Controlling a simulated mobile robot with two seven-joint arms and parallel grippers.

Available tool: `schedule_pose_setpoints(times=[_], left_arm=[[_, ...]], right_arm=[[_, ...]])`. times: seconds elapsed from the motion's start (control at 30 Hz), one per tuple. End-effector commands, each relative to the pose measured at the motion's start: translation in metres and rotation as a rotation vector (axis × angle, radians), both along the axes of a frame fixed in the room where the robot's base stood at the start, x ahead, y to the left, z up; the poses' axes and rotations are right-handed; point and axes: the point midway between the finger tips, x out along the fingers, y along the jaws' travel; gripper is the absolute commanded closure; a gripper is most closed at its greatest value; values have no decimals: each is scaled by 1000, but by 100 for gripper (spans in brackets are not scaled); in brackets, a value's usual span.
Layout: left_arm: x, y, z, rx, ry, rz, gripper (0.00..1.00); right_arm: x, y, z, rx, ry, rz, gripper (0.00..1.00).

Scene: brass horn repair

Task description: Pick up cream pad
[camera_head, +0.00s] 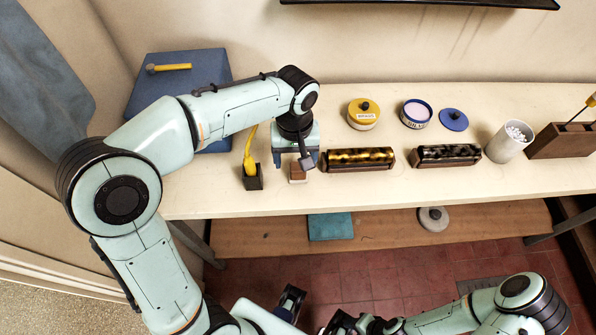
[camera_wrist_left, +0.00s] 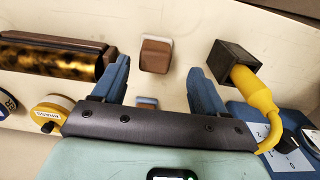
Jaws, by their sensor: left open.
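The cream pad (camera_wrist_left: 156,54) is a small block with a brown wooden top and a pale cream layer at its edge. In the head view the cream pad (camera_head: 298,173) lies near the table's front edge, just in front of my left gripper (camera_head: 296,158). In the left wrist view my left gripper (camera_wrist_left: 158,82) is open and empty. The pad shows between and beyond its two blue fingertips, apart from both. A second small block (camera_wrist_left: 147,103), blue and brown, shows closer to the gripper's palm. My right arm is at the bottom right; its jaws are unclear.
A dark square holder (camera_head: 254,182) with a yellow-handled tool (camera_head: 248,152) stands close left of the pad. A rack with a brass cylinder (camera_head: 358,158) stands close right. A yellow-lidded tin (camera_head: 364,113) and a white cup (camera_head: 507,142) stand farther right.

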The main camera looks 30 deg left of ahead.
Motion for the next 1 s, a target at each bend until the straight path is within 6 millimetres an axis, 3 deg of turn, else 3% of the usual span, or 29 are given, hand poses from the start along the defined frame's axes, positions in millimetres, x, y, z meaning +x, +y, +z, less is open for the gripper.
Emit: schedule_pose_setpoints(times=[0.17, 0.43, 0.73, 0.77, 0.9, 1.0], left_arm=[[1, -1, -13, 0, 1, 0, 28], [4, -4, -51, 0, 2, 0, 28], [4, -4, -56, 0, -1, 0, 28], [4, -4, -56, 0, -1, 0, 34], [5, -4, -56, 0, -1, 0, 79], [5, -4, -55, -1, -2, 0, 80]], right_arm=[[0, 0, -2, 0, 0, 0, 55], [-2, 0, -6, 1, 2, 1, 55], [-2, 0, -6, 0, 1, 0, 55], [-2, 0, -6, 0, 1, 0, 55], [-2, 0, -6, 0, 1, 0, 55], [-2, 0, -6, 0, 1, 0, 55]])
